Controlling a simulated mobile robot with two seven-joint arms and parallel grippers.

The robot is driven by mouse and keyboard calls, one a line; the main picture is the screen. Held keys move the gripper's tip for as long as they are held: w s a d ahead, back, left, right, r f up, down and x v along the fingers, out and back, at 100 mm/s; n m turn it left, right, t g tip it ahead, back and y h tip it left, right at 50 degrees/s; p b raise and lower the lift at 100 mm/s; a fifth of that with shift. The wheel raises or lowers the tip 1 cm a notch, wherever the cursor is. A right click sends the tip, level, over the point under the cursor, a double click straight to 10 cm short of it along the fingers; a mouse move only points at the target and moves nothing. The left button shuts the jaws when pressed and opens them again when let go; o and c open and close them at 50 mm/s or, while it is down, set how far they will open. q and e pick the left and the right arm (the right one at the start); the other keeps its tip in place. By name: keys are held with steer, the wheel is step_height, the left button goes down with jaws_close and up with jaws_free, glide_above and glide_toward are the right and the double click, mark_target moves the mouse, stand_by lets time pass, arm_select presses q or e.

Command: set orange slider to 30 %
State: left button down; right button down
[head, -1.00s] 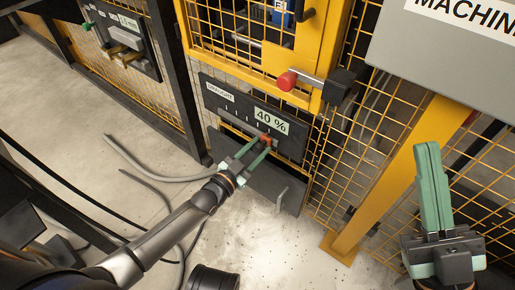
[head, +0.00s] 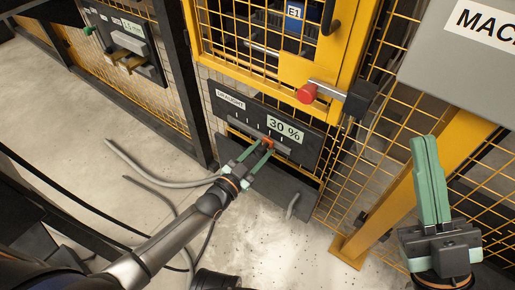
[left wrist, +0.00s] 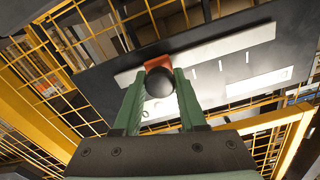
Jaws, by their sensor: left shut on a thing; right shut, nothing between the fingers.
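The orange slider (head: 268,142) sits on a dark panel (head: 305,151) on the yellow mesh fence. The panel's display (head: 285,128) reads 30 %. My left gripper (head: 260,151) is shut on the slider's knob. In the left wrist view, the dark round knob (left wrist: 160,82) is between the green fingers, with the orange slider base (left wrist: 153,56) behind it on a pale track (left wrist: 205,55). My right gripper (head: 424,140) is shut and empty, raised at the right, away from the panel.
A red knob (head: 307,93) on a latch handle sits above the panel. A grey machine sign box (head: 455,60) is at the upper right. Grey hoses (head: 150,172) lie on the floor at left. Another control panel (head: 125,45) is at the upper left.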

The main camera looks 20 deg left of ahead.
arm_select(q)
steer(key=shift+w+a, duration=0.1)
steer(key=shift+a, duration=0.2)
arm_select(e)
steer(key=shift+w+a+r, duration=0.1)
steer(key=shift+w+a, duration=0.05)
steer(key=shift+a, duration=0.25)
arm_select(q)
steer(key=shift+c, duration=2.3)
jaws_free()
steer(key=shift+d, duration=0.1)
steer(key=p+v, duration=0.4)
steer(key=v, duration=0.8)
steer(key=shift+s+p, duration=0.25)
steer(key=shift+p, duration=0.05)
arm_select(e)
steer(key=r, duration=0.5)
steer(key=shift+d, duration=0.35)
steer(key=shift+r, duration=0.1)
